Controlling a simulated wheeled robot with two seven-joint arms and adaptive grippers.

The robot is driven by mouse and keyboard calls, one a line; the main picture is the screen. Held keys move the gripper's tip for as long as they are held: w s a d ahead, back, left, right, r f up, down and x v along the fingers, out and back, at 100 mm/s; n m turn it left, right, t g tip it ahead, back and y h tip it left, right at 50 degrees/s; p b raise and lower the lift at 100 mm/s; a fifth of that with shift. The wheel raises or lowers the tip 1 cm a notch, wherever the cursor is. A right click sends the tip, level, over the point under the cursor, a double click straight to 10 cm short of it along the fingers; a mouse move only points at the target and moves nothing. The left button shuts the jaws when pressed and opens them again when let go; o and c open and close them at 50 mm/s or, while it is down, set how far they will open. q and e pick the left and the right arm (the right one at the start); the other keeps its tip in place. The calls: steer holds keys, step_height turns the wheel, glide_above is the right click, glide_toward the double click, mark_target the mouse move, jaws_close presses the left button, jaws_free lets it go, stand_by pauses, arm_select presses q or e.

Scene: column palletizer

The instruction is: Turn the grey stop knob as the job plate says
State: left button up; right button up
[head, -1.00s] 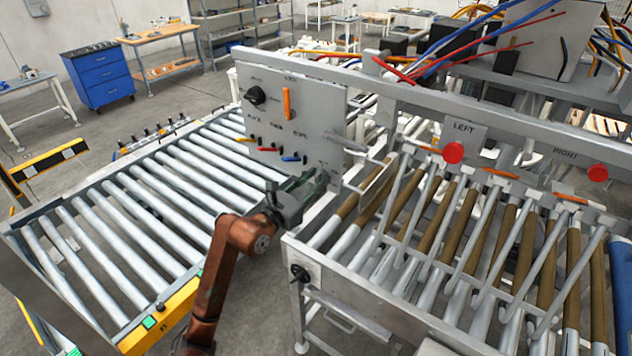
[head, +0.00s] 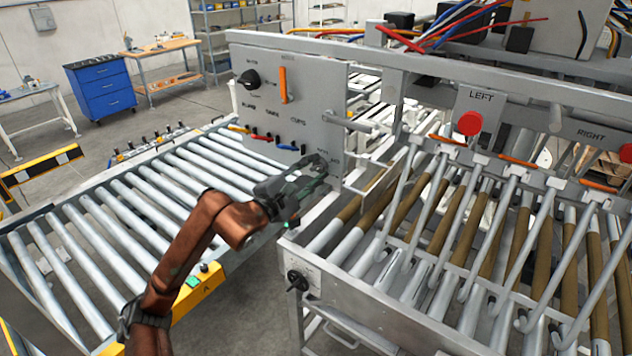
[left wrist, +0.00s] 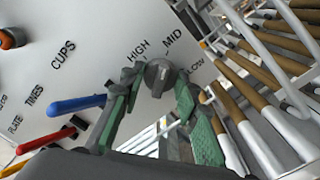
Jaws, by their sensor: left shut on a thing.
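The grey stop knob (left wrist: 158,76) sits on the pale control panel (head: 300,105), with the words HIGH, MID and LOW around it in the left wrist view. My left gripper (left wrist: 160,88) is shut on the knob, its green-padded fingers on either side. In the head view my left gripper (head: 318,170) is at the panel's lower right corner and hides the knob. I cannot tell for sure which word the knob points to. I cannot make out a readable job plate. My right gripper is not in view.
Yellow, red and blue levers (head: 288,147) stick out left of the gripper. A black knob (head: 250,79) and an orange handle (head: 283,85) are higher on the panel. Roller conveyors (head: 130,205) lie left; rails and rollers (head: 450,225) lie right. Red buttons (head: 469,123) are farther right.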

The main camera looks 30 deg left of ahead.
arm_select(q)
steer(key=shift+f+m+b, duration=0.1)
steer(key=shift+m+b, duration=6.1)
steer(key=shift+b, duration=0.1)
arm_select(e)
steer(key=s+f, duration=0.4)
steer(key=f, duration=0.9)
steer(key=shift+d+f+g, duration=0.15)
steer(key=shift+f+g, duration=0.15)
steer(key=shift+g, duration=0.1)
arm_select(q)
steer(key=o, duration=1.2)
steer(key=shift+c, duration=0.2)
steer(key=shift+s, duration=0.1)
steer(key=s+a, duration=0.1)
steer(key=s, duration=1)
steer(key=shift+s, duration=0.4)
